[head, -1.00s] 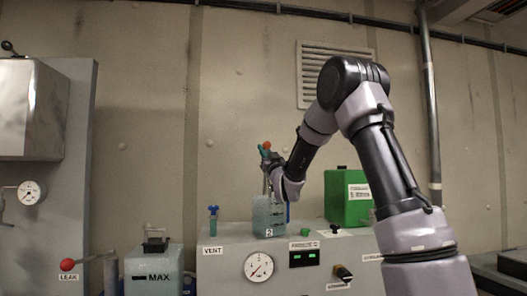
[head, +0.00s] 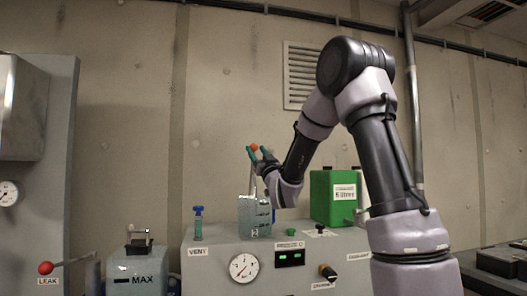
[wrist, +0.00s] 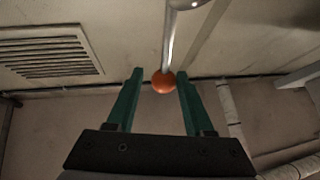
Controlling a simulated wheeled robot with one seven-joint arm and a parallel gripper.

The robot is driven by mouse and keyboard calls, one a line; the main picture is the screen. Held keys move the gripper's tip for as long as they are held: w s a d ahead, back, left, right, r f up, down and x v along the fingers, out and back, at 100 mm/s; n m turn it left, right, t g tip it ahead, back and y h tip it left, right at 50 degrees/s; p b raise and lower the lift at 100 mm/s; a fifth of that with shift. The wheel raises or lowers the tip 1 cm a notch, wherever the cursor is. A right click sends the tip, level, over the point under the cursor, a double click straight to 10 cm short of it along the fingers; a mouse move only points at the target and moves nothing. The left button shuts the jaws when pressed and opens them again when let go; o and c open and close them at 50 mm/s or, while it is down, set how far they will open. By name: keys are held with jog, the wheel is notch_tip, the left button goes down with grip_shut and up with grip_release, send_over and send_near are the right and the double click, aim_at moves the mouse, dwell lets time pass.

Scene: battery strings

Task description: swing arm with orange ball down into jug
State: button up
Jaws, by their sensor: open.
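The orange ball (head: 254,147) sits at the top end of a thin metal arm (head: 252,180), which stands almost upright above a grey-blue jug (head: 255,218) on the console. My gripper (head: 257,151) is open, its teal fingers at the ball's height. In the wrist view the ball (wrist: 163,82) shows between the tips of my open fingers (wrist: 160,74), with a gap on each side. The metal arm (wrist: 169,45) runs from the ball to a rounded metal end at the top edge. The arm's lower end is hard to make out in the head view.
A green canister (head: 321,198) stands right of the jug. A MAX tank (head: 139,266) and a red-ball LEAK lever (head: 45,268) are at left.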

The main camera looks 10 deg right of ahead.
jog(key=s+d, duration=0.1)
jog(key=s, duration=0.5)
jog(key=shift+d+r, duration=0.15)
jog(key=shift+d, duration=0.25)
